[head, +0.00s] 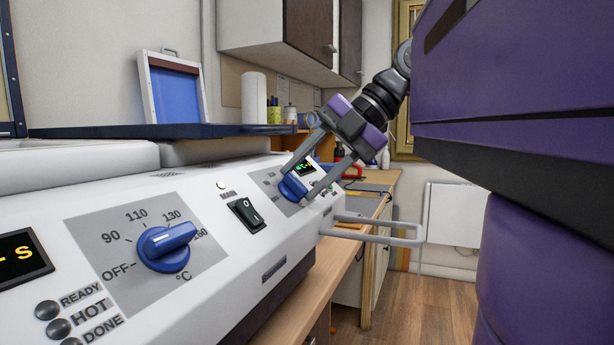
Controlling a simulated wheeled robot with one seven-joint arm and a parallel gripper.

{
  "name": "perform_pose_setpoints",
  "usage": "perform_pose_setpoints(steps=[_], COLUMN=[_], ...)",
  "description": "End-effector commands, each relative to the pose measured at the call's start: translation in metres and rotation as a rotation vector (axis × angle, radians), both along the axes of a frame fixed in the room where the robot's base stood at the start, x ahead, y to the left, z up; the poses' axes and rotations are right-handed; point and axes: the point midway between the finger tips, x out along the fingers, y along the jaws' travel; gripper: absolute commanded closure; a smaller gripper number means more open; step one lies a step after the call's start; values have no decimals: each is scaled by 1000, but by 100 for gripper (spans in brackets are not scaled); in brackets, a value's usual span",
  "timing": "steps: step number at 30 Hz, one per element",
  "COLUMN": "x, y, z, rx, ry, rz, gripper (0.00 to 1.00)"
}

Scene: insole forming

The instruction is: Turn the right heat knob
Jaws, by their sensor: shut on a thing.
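The right heat knob (292,187) is blue and sits on a grey dial plate at the far right end of the white machine's front panel. My gripper (297,184) reaches down to it from the upper right, with one grey finger on each side of the knob. The fingers are shut on the knob and hide part of it and its scale.
A black main switch (245,213) lies between the two knobs. A small green display (306,168) is just beyond the right knob. A grey bar handle (378,231) sticks out at the machine's right end. A wooden counter (377,205) stands behind; floor is open at right.

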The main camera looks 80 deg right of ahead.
Motion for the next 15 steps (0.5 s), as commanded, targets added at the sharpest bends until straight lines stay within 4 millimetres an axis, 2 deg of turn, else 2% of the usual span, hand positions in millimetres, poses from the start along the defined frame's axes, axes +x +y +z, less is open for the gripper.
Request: perform_pose_setpoints(steps=[11,12,14,15], x=[0,0,0,0], y=[-1,-1,-1,0], z=[0,0,0,0], rx=[1,1,1,1], ry=[1,1,1,1], rz=[-4,-4,-4,-3], gripper=[99,50,39,36])
